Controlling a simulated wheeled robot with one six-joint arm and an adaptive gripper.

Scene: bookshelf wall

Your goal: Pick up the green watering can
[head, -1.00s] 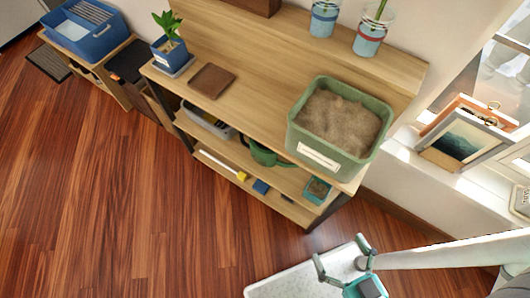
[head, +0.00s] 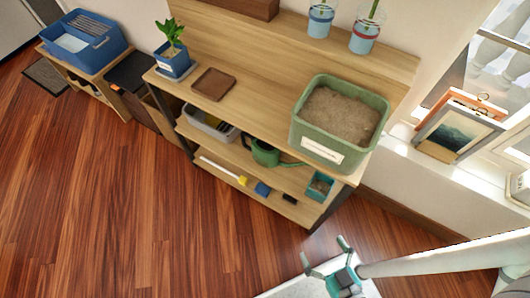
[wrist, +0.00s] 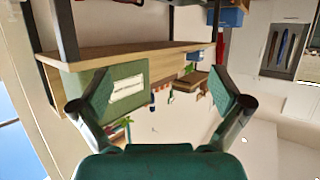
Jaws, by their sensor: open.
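The green watering can (head: 265,153) stands on the middle shelf of the wooden shelf unit in the head view, its spout pointing right. The top board above it hides part of its upper side. My gripper (head: 324,256) is open and empty, low in front of the unit's right end, to the right of and nearer than the can. In the wrist view my gripper (wrist: 158,98) shows its two fingers spread wide with nothing between them. I cannot make out the watering can in the wrist view.
A brown tray (head: 214,84) and potted plant (head: 172,62) are on top. Floor at left is clear.

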